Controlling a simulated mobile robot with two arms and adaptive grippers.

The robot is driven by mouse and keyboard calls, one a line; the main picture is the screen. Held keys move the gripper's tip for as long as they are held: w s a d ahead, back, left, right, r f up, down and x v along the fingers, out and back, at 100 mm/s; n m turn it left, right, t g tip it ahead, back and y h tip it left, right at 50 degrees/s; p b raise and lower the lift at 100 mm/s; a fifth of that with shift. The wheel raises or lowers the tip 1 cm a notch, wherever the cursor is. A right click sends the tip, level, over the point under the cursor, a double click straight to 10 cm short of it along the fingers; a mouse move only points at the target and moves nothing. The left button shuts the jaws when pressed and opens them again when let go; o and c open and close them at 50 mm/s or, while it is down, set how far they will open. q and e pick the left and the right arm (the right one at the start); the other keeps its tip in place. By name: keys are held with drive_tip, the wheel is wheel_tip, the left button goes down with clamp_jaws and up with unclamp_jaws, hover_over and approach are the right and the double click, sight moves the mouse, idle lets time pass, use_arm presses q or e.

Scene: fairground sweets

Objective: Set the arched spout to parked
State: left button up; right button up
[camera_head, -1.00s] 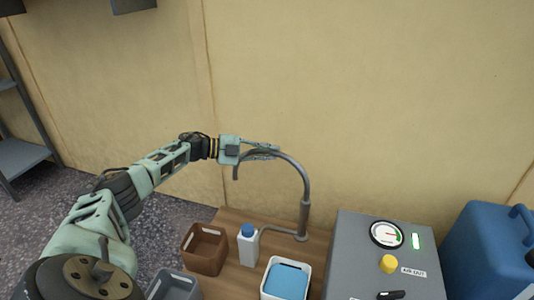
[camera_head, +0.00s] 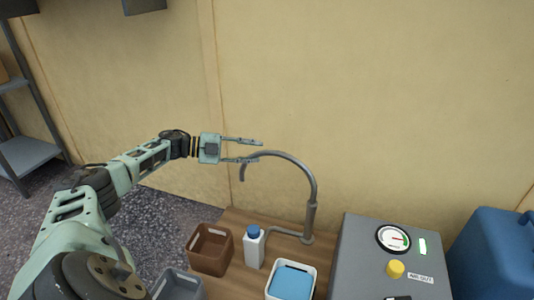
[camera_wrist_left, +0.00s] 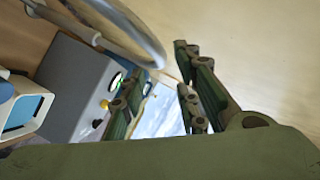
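The arched spout (camera_head: 315,190) is a grey tube that rises from the wooden top, bends over and has its free end hanging on the left, above the bottle and brown bin. My left gripper (camera_head: 261,151) is open and empty beside the left part of the arch, its lower fingertip close to the tube. Whether they touch, I cannot tell. In the left wrist view the spout (camera_wrist_left: 130,30) crosses the upper left, outside the spread fingers of the left gripper (camera_wrist_left: 163,75). My right gripper is not in view. No parked mark shows.
A white bottle with a blue cap (camera_head: 254,246), a brown bin (camera_head: 209,250) and a white bin with blue contents (camera_head: 291,282) stand below. A grey machine (camera_head: 375,255) with a gauge and yellow knob is right of the spout. A blue canister (camera_head: 490,255) stands far right.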

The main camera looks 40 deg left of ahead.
use_arm(q)
drive_tip(key=shift+v, duration=1.9)
